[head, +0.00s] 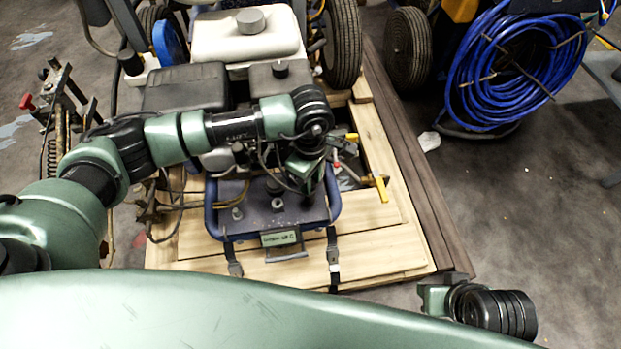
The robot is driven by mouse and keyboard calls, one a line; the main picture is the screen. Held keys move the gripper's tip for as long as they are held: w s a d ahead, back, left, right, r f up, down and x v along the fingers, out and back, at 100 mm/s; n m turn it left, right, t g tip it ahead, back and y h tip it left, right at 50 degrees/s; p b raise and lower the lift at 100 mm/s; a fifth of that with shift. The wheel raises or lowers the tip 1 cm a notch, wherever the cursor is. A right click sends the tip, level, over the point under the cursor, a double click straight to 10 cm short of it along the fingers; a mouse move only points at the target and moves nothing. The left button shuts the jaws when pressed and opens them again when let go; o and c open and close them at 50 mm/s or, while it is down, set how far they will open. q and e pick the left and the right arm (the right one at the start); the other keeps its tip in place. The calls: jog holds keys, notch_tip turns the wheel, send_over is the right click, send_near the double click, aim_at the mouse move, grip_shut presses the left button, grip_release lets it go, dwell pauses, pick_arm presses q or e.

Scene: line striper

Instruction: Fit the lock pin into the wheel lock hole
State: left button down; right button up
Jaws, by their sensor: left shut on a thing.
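My left gripper (308,183) points down over the right part of the blue-rimmed tray (213,190) of the line striper. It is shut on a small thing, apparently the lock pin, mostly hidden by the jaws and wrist. I cannot make out the pin's shape. The wheel lock hole cannot be made out. A large black wheel (343,42) of the machine stands behind, and another wheel (407,48) is further right. My right gripper is not in view; only a green and black part of my right arm shows at the lower right.
The machine stands on a wooden pallet (350,262). A yellow handle (380,187) sticks out right of my left gripper. A blue hose coil (517,70) is at the upper right. A red-knobbed lever (28,101) is at the left. The floor at right is largely clear.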

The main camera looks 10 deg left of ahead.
pick_arm(q)
jog(key=shift+r, duration=0.5)
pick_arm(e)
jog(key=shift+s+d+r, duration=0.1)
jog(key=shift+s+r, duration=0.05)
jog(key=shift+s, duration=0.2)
